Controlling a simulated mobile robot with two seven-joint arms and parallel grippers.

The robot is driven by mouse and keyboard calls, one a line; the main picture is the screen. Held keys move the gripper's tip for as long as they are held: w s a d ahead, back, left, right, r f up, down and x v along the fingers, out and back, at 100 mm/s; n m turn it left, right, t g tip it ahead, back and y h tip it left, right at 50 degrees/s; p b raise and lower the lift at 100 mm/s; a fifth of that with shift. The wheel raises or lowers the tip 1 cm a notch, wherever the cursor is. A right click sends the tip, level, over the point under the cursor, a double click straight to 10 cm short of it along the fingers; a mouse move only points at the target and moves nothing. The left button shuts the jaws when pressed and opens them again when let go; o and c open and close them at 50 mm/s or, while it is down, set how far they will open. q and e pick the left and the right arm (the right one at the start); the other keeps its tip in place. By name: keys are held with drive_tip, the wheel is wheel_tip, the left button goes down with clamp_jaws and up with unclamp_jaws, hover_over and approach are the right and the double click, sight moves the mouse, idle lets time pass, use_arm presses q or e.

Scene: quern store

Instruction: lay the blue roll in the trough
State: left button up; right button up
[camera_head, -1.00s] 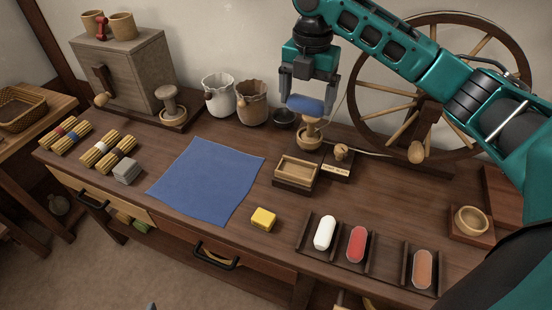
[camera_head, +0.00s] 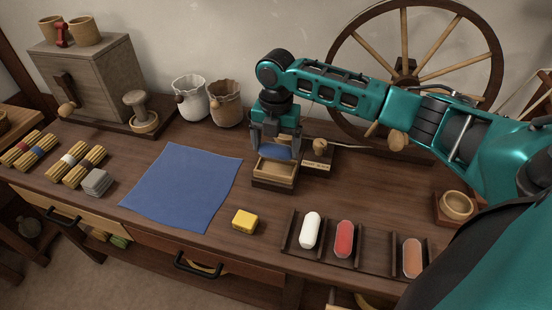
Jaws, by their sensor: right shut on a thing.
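The blue roll (camera_head: 278,152) is between the fingers of my right gripper (camera_head: 276,147), which is shut on it. The roll lies level across the jaws, over the small wooden trough (camera_head: 274,183), an open box with pale inner walls near the middle of the table. The roll overlaps the trough's back part in the picture; I cannot tell whether it touches the walls or floor. The gripper points straight down and hides part of the trough's back rim. My left gripper is not in view.
A wooden peg block (camera_head: 318,155) stands close right of the trough. A blue cloth (camera_head: 182,187) and a yellow block (camera_head: 245,220) lie to the left and front. White (camera_head: 310,230), red (camera_head: 343,238) and brown (camera_head: 412,257) rolls lie in dark racks. A spoked wheel (camera_head: 405,70) stands behind.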

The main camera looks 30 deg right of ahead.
sight(276, 158)
wheel_tip(276, 158, down, 4)
drive_tip(key=shift+r+b, duration=0.2)
drive_tip(key=shift+b, duration=0.15)
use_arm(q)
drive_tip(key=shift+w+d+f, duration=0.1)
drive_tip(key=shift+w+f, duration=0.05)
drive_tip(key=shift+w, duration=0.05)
use_arm(e)
drive_tip(key=shift+f, duration=0.5)
drive_tip(key=shift+f, duration=0.1)
drive_tip(key=o, duration=0.8)
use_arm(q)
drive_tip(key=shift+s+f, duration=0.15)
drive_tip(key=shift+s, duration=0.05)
use_arm(e)
wheel_tip(276, 158, up, 12)
drive_tip(key=p, duration=0.2)
drive_tip(key=shift+f+p, duration=0.2)
drive_tip(key=shift+p, duration=0.15)
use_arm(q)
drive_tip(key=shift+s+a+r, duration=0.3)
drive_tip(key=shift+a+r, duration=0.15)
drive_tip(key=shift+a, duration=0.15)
use_arm(e)
drive_tip(key=shift+r, duration=0.35)
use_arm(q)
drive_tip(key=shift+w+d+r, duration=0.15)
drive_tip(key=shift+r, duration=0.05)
